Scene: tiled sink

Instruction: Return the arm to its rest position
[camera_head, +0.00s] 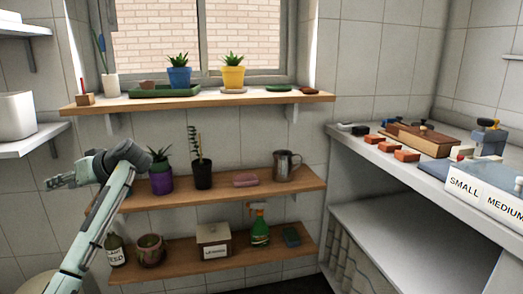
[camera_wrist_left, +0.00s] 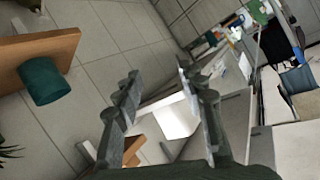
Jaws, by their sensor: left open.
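My left arm (camera_head: 98,222) comes in from the lower left of the head view and bends near the middle shelf's left end. My left gripper (camera_head: 60,182) points left, in front of the tiled wall, left of the purple pot (camera_head: 161,180). In the left wrist view its two fingers (camera_wrist_left: 158,72) are spread apart with nothing between them. My right gripper is not in view.
The upper shelf (camera_head: 200,100) holds a blue pot (camera_head: 179,77) and a yellow pot (camera_head: 232,77). The middle shelf (camera_head: 220,194) holds a black pot (camera_head: 202,174) and a metal mug (camera_head: 286,166). A bottle (camera_head: 116,252) stands low, near my arm. The counter (camera_head: 350,142) is at right.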

